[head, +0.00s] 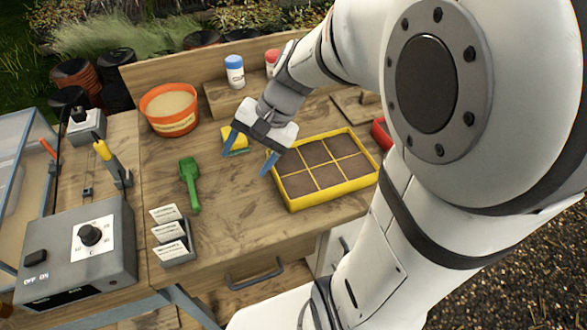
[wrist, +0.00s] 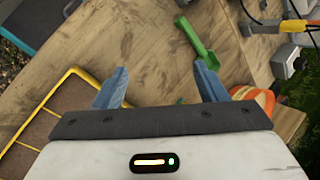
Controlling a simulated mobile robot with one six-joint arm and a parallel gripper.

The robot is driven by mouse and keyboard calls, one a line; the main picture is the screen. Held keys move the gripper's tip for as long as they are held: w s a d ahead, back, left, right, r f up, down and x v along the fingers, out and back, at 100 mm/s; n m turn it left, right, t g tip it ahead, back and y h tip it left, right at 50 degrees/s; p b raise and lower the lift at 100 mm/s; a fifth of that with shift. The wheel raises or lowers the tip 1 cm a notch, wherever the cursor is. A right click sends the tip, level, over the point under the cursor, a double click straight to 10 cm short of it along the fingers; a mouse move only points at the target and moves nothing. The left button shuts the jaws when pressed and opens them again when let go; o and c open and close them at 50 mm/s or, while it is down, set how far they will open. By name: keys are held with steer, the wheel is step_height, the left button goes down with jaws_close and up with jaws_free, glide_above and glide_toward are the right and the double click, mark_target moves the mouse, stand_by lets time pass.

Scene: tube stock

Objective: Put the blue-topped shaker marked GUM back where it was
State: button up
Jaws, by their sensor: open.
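The blue-topped shaker (head: 234,72) stands upright on a raised wooden ledge at the back of the bench. Its label is too small to read. A red-topped shaker (head: 272,60) stands to its right, partly hidden by my arm. My gripper (head: 247,162) is open and empty above the bench, in front of the ledge and apart from the blue-topped shaker. Its blue fingers also show in the wrist view (wrist: 160,90), with bare bench between them. Neither shaker shows in the wrist view.
A yellow tray (head: 285,196) with brown compartments lies right of my gripper. A yellow-and-green sponge (head: 236,139) lies behind the fingers. An orange pot (head: 170,126), a green scoop (head: 190,182), label cards (head: 170,235) and a grey control box (head: 60,262) are to the left.

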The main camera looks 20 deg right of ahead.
steer(key=s+d+n+t+h, duration=0.1)
steer(key=s+d+n+h, duration=0.5)
steer(key=s, duration=0.2)
steer(key=shift+d+r+n+t, duration=0.25)
steer(key=shift+r+n+t, duration=0.15)
steer(key=shift+r, duration=0.05)
